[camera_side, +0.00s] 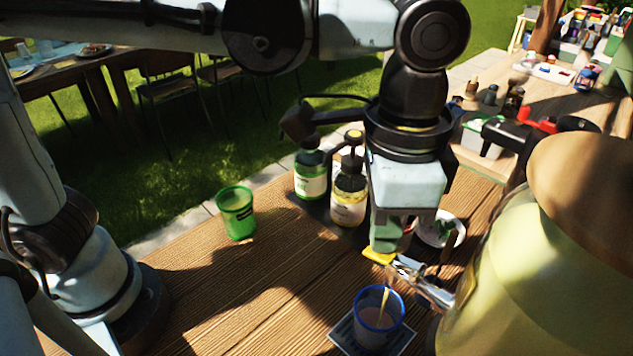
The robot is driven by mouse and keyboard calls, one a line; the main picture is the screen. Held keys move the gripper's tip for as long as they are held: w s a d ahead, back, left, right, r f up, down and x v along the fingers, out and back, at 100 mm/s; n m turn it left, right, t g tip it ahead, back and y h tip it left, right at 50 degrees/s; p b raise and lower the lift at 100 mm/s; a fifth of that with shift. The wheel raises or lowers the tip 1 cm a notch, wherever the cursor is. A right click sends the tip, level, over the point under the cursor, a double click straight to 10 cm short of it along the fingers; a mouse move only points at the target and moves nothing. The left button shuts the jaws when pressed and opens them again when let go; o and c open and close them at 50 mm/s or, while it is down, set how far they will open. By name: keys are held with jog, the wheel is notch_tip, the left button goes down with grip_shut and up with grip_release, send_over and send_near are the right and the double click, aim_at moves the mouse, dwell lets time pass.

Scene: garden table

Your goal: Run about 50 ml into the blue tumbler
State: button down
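The blue tumbler (361,321) stands upright on a dark, pale-edged square drip tray (340,336) at the bottom centre. A large drink dispenser (530,265) with yellowish contents and a wooden lid fills the right side. Its metal tap (428,287) reaches left above the tumbler. A thin yellowish stream (384,300) runs down from the tap's end into the tumbler, where some liquid seems to show; its level is unclear. My gripper (382,252) points down at the tap, with a yellow piece at its tips. Whether its fingers are closed on the tap's handle is hidden.
A green cup (237,213) stands to the left. A green bottle (310,174) and a dark pump bottle (349,195) stand close behind my gripper. A white mug (437,231) is partly hidden behind it. The front-left wooden tabletop (240,290) is clear.

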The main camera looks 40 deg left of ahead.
notch_tip(320, 180, up, 8)
dwell(0.8)
jog(key=w+a+f+n+t, duration=0.1)
jog(key=a+f+n+t, duration=0.2)
jog(key=a+f, duration=0.4)
jog(key=w+a+f+n+t, duration=0.1)
jog(key=a+f+n+t, duration=0.3)
jog(key=a, duration=1.6)
notch_tip(320, 180, down, 3)
jog(key=shift+w+a+r+n, duration=0.1)
jog(key=shift+w+a+n, duration=0.1)
jog(key=shift+n, duration=0.9)
